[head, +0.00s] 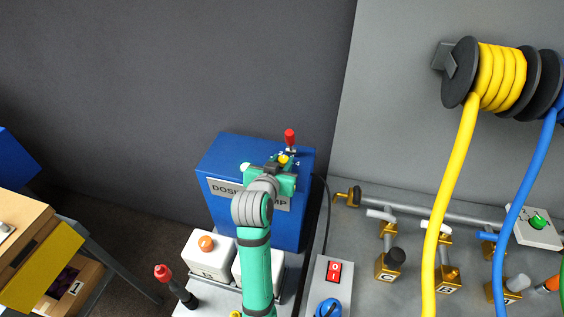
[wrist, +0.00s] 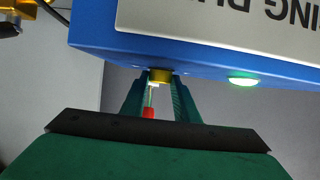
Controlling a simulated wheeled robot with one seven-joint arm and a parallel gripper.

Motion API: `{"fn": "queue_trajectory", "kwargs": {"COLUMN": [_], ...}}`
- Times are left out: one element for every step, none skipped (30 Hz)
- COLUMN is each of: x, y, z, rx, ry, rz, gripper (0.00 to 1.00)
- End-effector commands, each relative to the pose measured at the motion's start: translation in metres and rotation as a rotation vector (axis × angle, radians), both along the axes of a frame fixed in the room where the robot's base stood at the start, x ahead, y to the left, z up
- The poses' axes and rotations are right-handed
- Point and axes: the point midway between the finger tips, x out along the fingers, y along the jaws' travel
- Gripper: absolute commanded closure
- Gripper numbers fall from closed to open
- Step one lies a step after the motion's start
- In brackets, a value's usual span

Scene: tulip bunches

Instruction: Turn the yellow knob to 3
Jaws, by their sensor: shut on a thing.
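The yellow knob (head: 283,159) sits on top of the blue dosing pump box (head: 225,154). My gripper (head: 281,165) is over the box's top, shut on the knob. In the wrist view the yellow knob (wrist: 161,76) shows between my two fingers (wrist: 160,95). Small white marks lie around the knob in the head view. They are too small to read, and my gripper partly hides them, so I cannot tell which number the knob points to.
A red-tipped lever (head: 290,138) stands just behind the knob. A pale green lamp (wrist: 243,82) is beside it on the box. A red rocker switch (head: 334,271), pipes with valves, and hanging yellow (head: 455,170) and blue hoses are to the right.

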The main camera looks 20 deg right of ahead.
Motion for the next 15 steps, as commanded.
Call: {"fn": "queue_trajectory", "kwargs": {"x": [0.0010, 0.0013, 0.0018, 0.0021, 0.0023, 0.0027, 0.0032, 0.0036, 0.0042, 0.0046, 0.0048, 0.0055, 0.0058, 0.0061, 0.0065], "y": [0.0015, 0.0018, 0.0025, 0.0031, 0.0035, 0.0036, 0.0039, 0.0046, 0.0052, 0.0055, 0.0055, 0.0059, 0.0062, 0.0066, 0.0067], "z": [0.0009, 0.0009, 0.0008, 0.0008, 0.0008, 0.0008, 0.0009, 0.0012, 0.0011, 0.0011, 0.0013, 0.0013, 0.0015, 0.0010, 0.0015], "rx": [-0.001, -0.002, -0.002, -0.001, -0.001, -0.002, -0.001, -0.001, -0.002, -0.002, -0.002, -0.001, -0.002, -0.002, -0.001], "ry": [-0.001, 0.000, 0.000, -0.001, 0.000, 0.000, 0.000, 0.000, 0.000, -0.001, -0.001, 0.000, -0.001, 0.000, -0.002], "rz": [-0.019, -0.034, -0.057, -0.074, -0.094, -0.124, -0.146, -0.169, -0.201, -0.226, -0.251, -0.282, -0.306, -0.330, -0.360], "gripper": [0.95, 0.95, 0.95, 0.95, 0.95, 0.95, 0.95, 0.95, 0.95, 0.95, 0.95, 0.95, 0.95, 0.95, 0.95]}}
